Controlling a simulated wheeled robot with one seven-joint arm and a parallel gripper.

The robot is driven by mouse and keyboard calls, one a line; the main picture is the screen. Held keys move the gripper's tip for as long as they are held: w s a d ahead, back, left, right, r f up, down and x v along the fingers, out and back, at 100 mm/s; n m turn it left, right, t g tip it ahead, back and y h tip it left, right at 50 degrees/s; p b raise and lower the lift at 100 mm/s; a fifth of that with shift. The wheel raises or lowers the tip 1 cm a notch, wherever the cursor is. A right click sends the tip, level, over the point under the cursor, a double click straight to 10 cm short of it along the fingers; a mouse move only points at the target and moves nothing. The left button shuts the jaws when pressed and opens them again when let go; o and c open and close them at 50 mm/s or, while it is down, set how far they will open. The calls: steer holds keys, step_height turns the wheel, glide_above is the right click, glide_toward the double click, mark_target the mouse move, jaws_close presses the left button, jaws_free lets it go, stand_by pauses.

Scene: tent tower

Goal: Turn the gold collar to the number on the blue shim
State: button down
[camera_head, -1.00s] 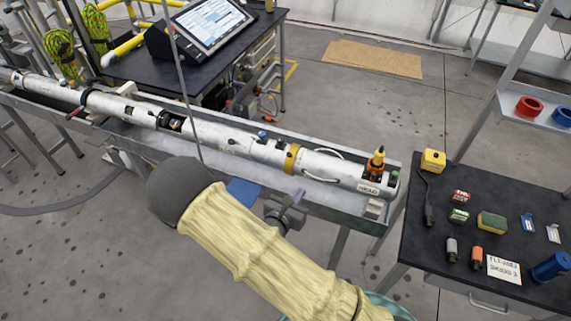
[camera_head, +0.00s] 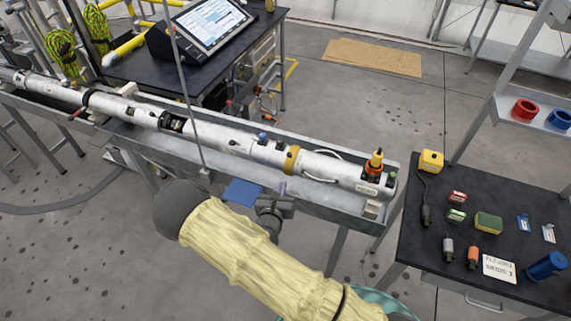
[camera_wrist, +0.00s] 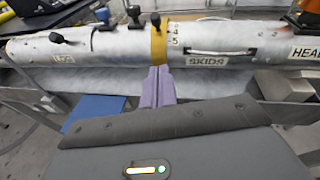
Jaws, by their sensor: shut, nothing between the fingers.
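The gold collar (camera_head: 291,158) is a band around the long white tube (camera_head: 225,137). In the wrist view the gold collar (camera_wrist: 158,44) sits just beyond my gripper (camera_wrist: 158,72). The purple fingers are together and empty, pointing at the lower front of the collar; I cannot tell whether they touch it. In the head view my gripper (camera_head: 281,190) is just in front of the tube. Small numbers, among them 4 and 5, show on the tube right of the collar. A small blue piece (camera_head: 524,223), perhaps the blue shim, lies on the right table; its number is unreadable.
The tube lies over a grey metal trough (camera_head: 330,200). A blue flat plate (camera_head: 242,192) is near my gripper. The black right table (camera_head: 420,255) holds a yellow box (camera_head: 431,161), several small items and a lettered card (camera_head: 498,268). Knobs and a handle protrude from the tube.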

steer(key=p, duration=0.2)
glide_toward(287, 163)
steer(key=w+d, duration=0.1)
steer(key=w, duration=0.2)
steer(key=w+p, duration=0.1)
steer(key=w+r, duration=0.1)
steer(key=shift+w+d+r+p, duration=0.1)
steer(key=shift+w+d+p, duration=0.05)
steer(key=shift+d+p, duration=0.2)
steer(key=shift+w+d+r, duration=0.15)
steer(key=shift+w+r, duration=0.35)
steer(key=shift+w, duration=0.05)
steer(key=shift+s+f, duration=0.1)
